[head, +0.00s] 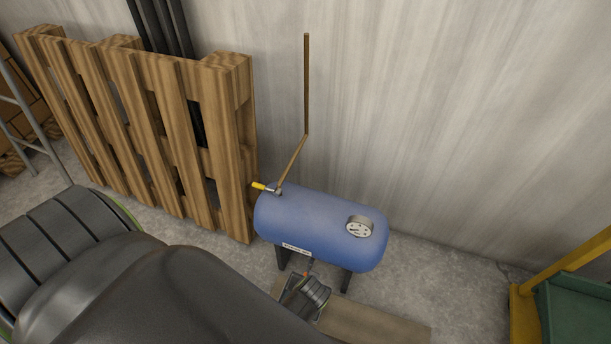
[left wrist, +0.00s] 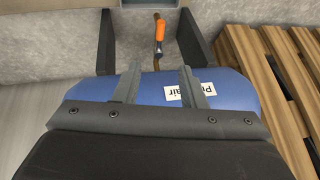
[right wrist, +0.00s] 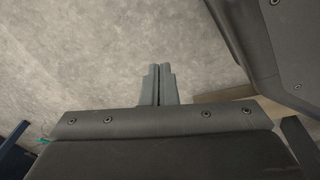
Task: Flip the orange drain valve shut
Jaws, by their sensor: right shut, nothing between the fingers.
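The orange drain valve lever (left wrist: 160,31) hangs on a brown pipe at the underside of the blue air tank (head: 310,225). In the left wrist view the lever lies just beyond my left fingertips, roughly in line with the gap between them. My left gripper (left wrist: 160,76) is open, its fingers apart on either side of the pipe line, with no visible contact. In the head view only a small orange spot (head: 305,274) of the lever shows below the tank, by my left wrist. My right gripper (right wrist: 157,72) is shut and empty above bare floor.
Dark tank legs (left wrist: 106,42) stand on both sides of the valve. A wooden pallet (head: 135,125) leans against the wall at left. A yellow lever (head: 259,186) and a gauge (head: 359,228) are on the tank top. A green bin (head: 580,305) stands at right.

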